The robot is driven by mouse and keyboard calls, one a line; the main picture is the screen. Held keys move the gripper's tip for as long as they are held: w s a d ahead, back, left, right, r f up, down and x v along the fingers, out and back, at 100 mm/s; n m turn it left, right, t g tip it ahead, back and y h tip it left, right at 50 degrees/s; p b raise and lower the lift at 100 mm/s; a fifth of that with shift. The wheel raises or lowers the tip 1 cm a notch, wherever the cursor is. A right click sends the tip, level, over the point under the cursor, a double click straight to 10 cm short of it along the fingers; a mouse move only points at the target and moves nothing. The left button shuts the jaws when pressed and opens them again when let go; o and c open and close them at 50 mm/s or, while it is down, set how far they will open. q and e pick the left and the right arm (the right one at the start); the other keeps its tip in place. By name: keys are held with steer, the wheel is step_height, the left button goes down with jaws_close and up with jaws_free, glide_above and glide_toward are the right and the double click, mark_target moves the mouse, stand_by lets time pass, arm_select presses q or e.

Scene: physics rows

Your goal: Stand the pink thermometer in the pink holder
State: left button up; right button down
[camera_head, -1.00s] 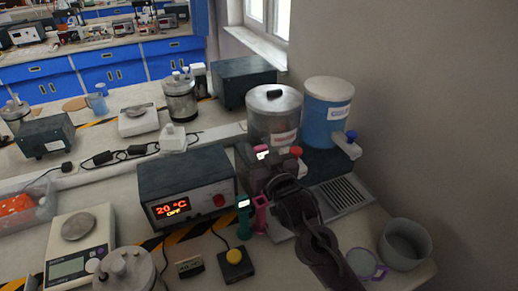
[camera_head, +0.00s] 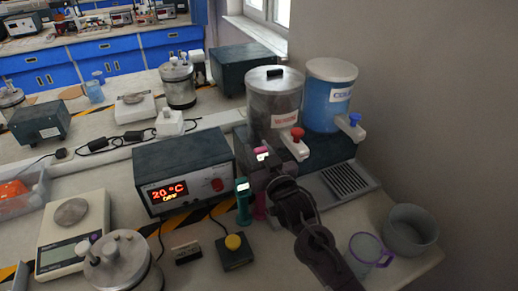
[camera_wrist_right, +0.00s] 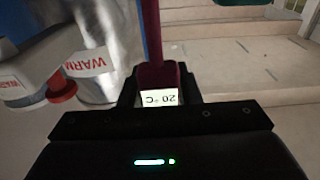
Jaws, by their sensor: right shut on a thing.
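My right gripper (camera_head: 262,160) is shut on the pink thermometer (camera_head: 261,150), which shows as a small pink piece with a white display. In the right wrist view the dark pink thermometer (camera_wrist_right: 153,45) stands between the fingers, its "20 °C" display appearing upside down. The pink holder (camera_head: 259,207) stands on the bench just below the gripper in the picture, partly hidden by my right arm. The thermometer's lower end is hidden in the head view, and I see no contact with the holder. My left gripper is not in view.
A green thermometer in a green holder (camera_head: 243,200) stands just left of the pink holder. A heater box (camera_head: 185,170) is left of the gripper. The WARM tank (camera_head: 274,100) and blue COLD tank (camera_head: 330,95) stand behind. A purple-handled beaker (camera_head: 366,255) and grey pot (camera_head: 410,232) are at right.

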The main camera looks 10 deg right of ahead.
steer(key=shift+f+b, duration=0.8)
steer(key=shift+f, duration=0.75)
steer(key=c, duration=1)
jaws_free()
steer(key=b+v, duration=0.1)
steer(key=v, duration=0.6)
steer(key=shift+s+b, duration=0.35)
steer(key=shift+b, duration=0.05)
steer(key=shift+d+f, duration=0.1)
